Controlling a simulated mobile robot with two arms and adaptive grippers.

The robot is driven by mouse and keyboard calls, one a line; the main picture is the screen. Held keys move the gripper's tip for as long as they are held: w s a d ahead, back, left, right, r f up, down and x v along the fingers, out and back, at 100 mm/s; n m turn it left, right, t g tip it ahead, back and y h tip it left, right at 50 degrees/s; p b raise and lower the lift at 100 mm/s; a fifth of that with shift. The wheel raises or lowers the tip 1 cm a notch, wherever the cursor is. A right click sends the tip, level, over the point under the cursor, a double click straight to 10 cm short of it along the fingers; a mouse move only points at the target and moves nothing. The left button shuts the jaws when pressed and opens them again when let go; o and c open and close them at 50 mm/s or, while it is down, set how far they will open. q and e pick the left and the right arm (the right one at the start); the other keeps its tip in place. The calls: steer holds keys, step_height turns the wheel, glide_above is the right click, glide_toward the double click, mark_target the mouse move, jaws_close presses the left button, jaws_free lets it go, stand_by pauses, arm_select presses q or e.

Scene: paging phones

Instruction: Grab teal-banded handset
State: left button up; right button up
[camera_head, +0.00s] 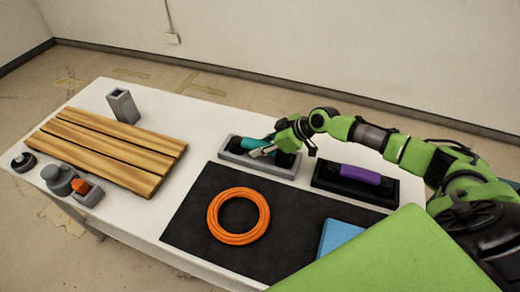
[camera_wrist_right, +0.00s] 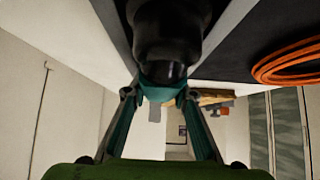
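The teal-banded handset (camera_head: 252,143) has dark ends and a teal middle. In the head view it is at the grey cradle (camera_head: 230,157) at the back middle of the table, partly covered by my right gripper (camera_head: 264,147). In the right wrist view a black end of a handset (camera_wrist_right: 172,35) shows close up, with a teal band (camera_wrist_right: 160,92) between the two fingertips of my right gripper (camera_wrist_right: 159,99). The fingers are around or right beside the band; whether they are shut on it I cannot tell. My left gripper is not in view.
A purple-banded handset (camera_head: 360,174) rests in a black cradle (camera_head: 340,186) to the right. An orange ring (camera_head: 213,222) lies on a black mat (camera_head: 186,227), with a blue block (camera_head: 338,238). A wooden slatted board (camera_head: 105,150) and a grey holder (camera_head: 122,106) are left.

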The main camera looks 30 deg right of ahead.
jaws_close()
steer(key=shift+w, duration=0.1)
